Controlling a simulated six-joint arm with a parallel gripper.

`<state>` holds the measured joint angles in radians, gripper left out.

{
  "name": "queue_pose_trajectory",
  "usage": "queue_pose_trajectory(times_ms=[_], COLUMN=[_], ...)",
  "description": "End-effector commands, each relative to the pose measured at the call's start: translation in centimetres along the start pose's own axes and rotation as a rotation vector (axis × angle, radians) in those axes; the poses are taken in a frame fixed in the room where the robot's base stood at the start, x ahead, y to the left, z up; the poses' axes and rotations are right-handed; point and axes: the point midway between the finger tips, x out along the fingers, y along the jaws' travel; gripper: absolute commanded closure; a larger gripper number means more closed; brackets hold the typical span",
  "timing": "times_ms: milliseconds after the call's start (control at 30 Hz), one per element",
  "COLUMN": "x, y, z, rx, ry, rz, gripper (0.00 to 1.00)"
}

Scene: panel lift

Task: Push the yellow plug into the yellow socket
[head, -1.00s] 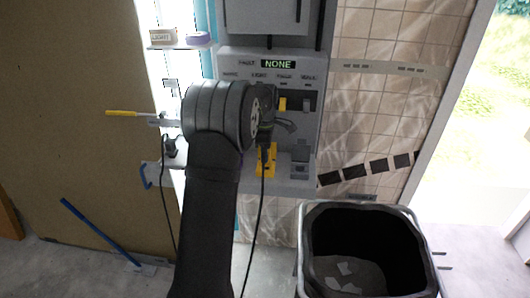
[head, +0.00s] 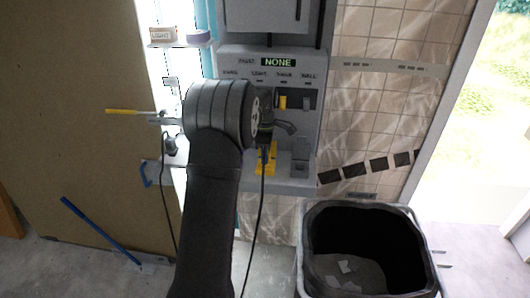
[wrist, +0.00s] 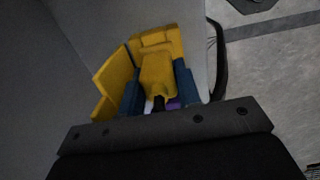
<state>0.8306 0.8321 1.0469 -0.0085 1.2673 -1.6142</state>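The yellow plug (wrist: 157,72) sits between the two blue fingers of my gripper (wrist: 158,88) in the wrist view, with a finger against each side. The yellow socket (wrist: 113,78) shows around and beyond the plug as a wall on the left and a piece at the top. The plug's front is at the socket; how deep it sits I cannot tell. In the head view the yellow socket (head: 271,160) is low on the grey panel, partly hidden by my gripper and wrist. A black cable (head: 256,220) hangs down from the gripper area.
The grey panel has a display reading NONE (head: 278,63) and a yellow switch (head: 283,102). A black bin (head: 318,204) stands at the lower right. A yellow-handled lever (head: 122,112) and a small shelf with a box (head: 162,34) are to the left.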

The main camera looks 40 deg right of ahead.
Motion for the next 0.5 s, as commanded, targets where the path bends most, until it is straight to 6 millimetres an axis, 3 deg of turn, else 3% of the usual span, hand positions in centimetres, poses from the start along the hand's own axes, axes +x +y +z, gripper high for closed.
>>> queue_pose_trajectory(times_ms=[33,100,500], x=[-0.04,-0.07,-0.26], y=[0.01,0.02,0.21], z=[0.00,0.00,0.00], rx=[0.000,0.000,0.000], ry=[0.000,0.000,0.000], rz=[0.000,0.001,0.009], gripper=[0.59,0.46,0.46])
